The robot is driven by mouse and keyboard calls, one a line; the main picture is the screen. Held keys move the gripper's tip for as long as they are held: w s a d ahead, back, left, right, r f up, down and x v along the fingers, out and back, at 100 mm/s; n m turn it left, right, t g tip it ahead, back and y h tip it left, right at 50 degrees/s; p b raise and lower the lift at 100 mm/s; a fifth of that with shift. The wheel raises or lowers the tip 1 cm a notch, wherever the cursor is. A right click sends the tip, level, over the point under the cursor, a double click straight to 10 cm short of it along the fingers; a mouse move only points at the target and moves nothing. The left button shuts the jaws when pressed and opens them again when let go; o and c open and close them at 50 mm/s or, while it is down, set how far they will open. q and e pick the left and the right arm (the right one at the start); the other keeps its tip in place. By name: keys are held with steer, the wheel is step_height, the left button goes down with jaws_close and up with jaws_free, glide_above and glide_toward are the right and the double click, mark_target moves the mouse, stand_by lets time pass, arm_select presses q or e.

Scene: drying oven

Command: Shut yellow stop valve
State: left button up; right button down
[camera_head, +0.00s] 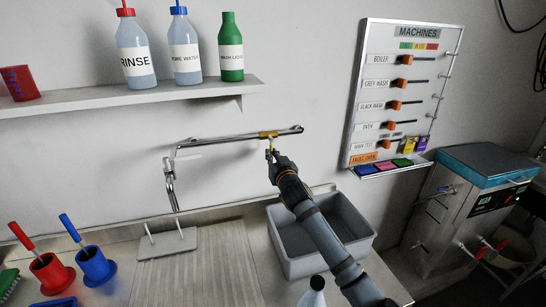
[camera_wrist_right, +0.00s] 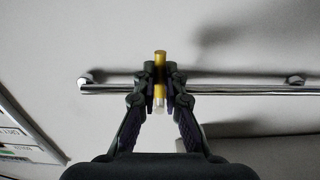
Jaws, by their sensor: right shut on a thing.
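The yellow stop valve (camera_head: 268,134) sits on the chrome wall pipe (camera_head: 225,143) above the sink counter. My right gripper (camera_head: 271,151) reaches up to it from below right. In the right wrist view, the yellow valve part (camera_wrist_right: 160,57) stands between the two fingers of my right gripper (camera_wrist_right: 160,74), which are shut on it. There the yellow part lies crosswise to the pipe (camera_wrist_right: 215,88), and its middle is partly hidden by the fingers. My left gripper is not in view.
A grey basin (camera_head: 362,232) stands under my right arm. A wall shelf (camera_head: 130,96) with several bottles is at the upper left. The machines panel (camera_head: 352,140) hangs to the right. Red (camera_head: 52,274) and blue (camera_head: 95,265) holders stand at the lower left.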

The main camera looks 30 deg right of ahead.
steer(key=shift+f, duration=0.1)
steer(key=c, duration=1.4)
jaws_free()
steer(key=shift+s, duration=0.1)
steer(key=v, duration=1.2)
